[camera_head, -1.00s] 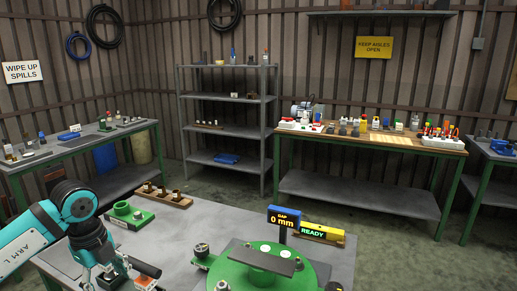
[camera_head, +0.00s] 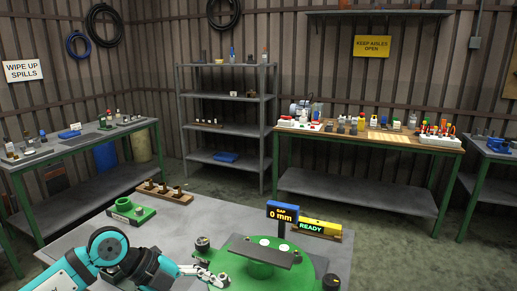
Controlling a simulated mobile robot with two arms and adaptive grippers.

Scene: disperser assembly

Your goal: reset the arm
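My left arm comes in from the lower left, teal and black. Its gripper (camera_head: 210,276) is low over the near table, at the left edge of the round green fixture (camera_head: 304,268). The fingers are small and seen from the side, close to a small metal knob on the fixture. I cannot tell whether they are open or touch it. A dark flat bar (camera_head: 262,253) lies across the top of the fixture. My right gripper is not in view.
Behind the fixture stand a "GAP 0 mm" display (camera_head: 282,213) and a yellow "READY" block (camera_head: 318,228). A green holder (camera_head: 131,211) and a wooden rack with several metal parts (camera_head: 164,192) stand at the table's back left. Bare tabletop (camera_head: 200,215) lies between them and the fixture.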

